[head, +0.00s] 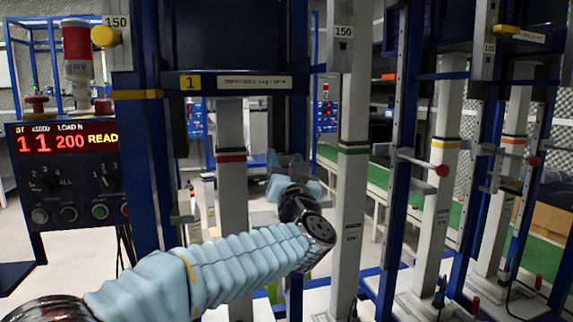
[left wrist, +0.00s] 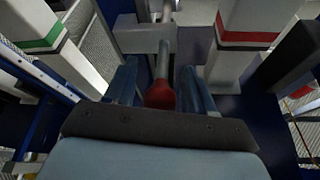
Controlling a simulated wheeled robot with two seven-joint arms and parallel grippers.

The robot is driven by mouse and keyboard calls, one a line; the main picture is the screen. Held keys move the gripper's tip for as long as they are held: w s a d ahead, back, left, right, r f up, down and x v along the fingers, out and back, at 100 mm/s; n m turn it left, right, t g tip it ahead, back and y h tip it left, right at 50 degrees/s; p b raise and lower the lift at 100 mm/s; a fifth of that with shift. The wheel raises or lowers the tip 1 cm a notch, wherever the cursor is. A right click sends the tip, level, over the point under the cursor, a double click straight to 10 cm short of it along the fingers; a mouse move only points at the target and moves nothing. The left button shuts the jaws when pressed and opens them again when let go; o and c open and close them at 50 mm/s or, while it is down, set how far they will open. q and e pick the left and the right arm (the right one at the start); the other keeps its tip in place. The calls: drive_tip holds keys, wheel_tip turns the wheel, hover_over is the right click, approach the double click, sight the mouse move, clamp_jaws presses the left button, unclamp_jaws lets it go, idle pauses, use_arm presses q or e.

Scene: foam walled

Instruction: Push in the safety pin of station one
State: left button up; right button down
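Station one carries a yellow "1" plate (head: 190,83) on its dark blue crossbar. My left gripper (head: 287,165) is at station one, between its two pale columns, at the end of my blue-sleeved arm. In the left wrist view, the safety pin's red knob (left wrist: 160,95) sits between the two fingers of my left gripper (left wrist: 160,88). The fingers look open, with a narrow gap on each side of the knob. The pin's grey rod runs from the knob into a grey block (left wrist: 146,40). In the head view the pin is hidden by my gripper. My right gripper is not in view.
A control panel (head: 68,175) with a red display stands at left. Station two's pin (head: 442,170) and another red-knobbed pin (head: 533,160) stick out at right. Blue uprights (head: 298,60) and pale columns (head: 352,180) hem in my left arm.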

use_arm(q)
drive_tip(key=shift+f, duration=0.1)
drive_tip(key=shift+s+d+f, duration=0.1)
drive_tip(key=shift+s+f, duration=0.05)
drive_tip(key=shift+s, duration=0.1)
drive_tip(key=b+v, duration=0.3)
drive_tip(key=v, duration=1)
drive_tip(key=shift+s, duration=0.1)
